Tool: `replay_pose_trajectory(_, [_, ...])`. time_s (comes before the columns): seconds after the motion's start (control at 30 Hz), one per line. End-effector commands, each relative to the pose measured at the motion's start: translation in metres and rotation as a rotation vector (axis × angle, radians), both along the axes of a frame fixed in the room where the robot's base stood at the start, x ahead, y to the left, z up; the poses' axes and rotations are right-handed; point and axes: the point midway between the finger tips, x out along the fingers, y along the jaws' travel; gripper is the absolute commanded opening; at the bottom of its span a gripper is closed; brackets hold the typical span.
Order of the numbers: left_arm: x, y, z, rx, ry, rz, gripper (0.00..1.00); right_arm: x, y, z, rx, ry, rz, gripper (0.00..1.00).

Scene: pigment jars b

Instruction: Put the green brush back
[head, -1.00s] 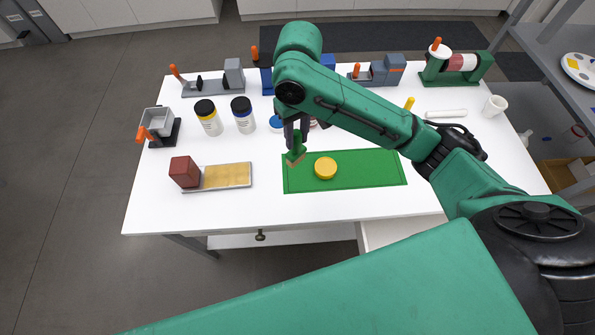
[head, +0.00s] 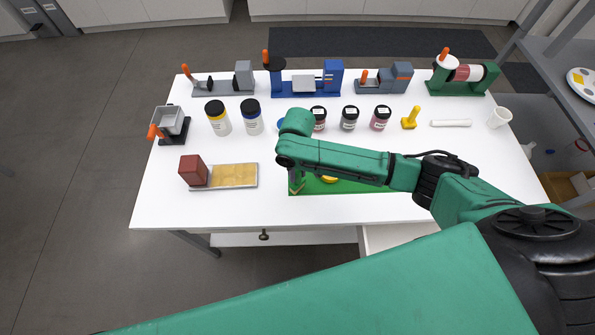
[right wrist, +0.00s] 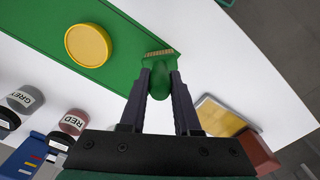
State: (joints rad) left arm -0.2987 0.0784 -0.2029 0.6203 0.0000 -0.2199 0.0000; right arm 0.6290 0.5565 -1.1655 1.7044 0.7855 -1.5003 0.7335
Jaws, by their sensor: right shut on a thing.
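My right gripper (right wrist: 161,82) is shut on the green brush (right wrist: 163,72), whose tan bristles show at its far end in the right wrist view. The brush is at the corner of the green mat (right wrist: 40,22); whether it touches the mat I cannot tell. In the head view my right arm hides most of the gripper, and a bit of the brush (head: 297,187) shows at the left end of the mat (head: 350,188). A yellow disc (right wrist: 88,46) lies on the mat, partly hidden in the head view (head: 330,180). My left gripper is not in view.
Left of the mat stand a reddish-brown block (head: 193,171) and a tan-topped tray (head: 235,176). Behind are yellow-band (head: 218,118) and blue-band jars (head: 252,117), smaller black-lidded jars (head: 349,118) and a yellow stamp-shaped object (head: 410,118). The table's front left is clear.

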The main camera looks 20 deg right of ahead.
Motion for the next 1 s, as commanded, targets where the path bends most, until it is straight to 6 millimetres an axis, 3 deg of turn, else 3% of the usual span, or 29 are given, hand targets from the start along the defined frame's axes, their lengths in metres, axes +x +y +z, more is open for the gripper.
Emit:
replay_pose_trajectory(0.27, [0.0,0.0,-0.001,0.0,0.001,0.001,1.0,0.0,0.0,-0.002,0.001,0.0,0.0,0.0])
replay_pose_trajectory(0.3, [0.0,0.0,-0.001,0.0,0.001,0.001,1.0,0.0,0.0,-0.003,0.001,0.0,0.0,0.34])
replay_pose_trajectory(0.37, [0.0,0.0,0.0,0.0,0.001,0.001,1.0,0.0,0.0,-0.003,0.001,0.0,0.0,0.57])
replay_pose_trajectory(0.4, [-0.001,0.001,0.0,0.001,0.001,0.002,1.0,0.0,0.0,-0.002,0.001,0.0,0.0,0.61])
replay_pose_trajectory(0.77, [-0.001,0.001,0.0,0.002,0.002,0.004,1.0,0.001,0.0,0.005,0.002,-0.002,0.0,0.61])
replay_pose_trajectory(0.87, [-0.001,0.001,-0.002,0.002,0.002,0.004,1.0,0.001,0.001,0.023,0.004,-0.002,0.001,0.61])
replay_pose_trajectory(1.0, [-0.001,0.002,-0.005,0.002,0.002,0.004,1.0,0.001,0.001,0.061,0.002,-0.005,0.001,0.61])
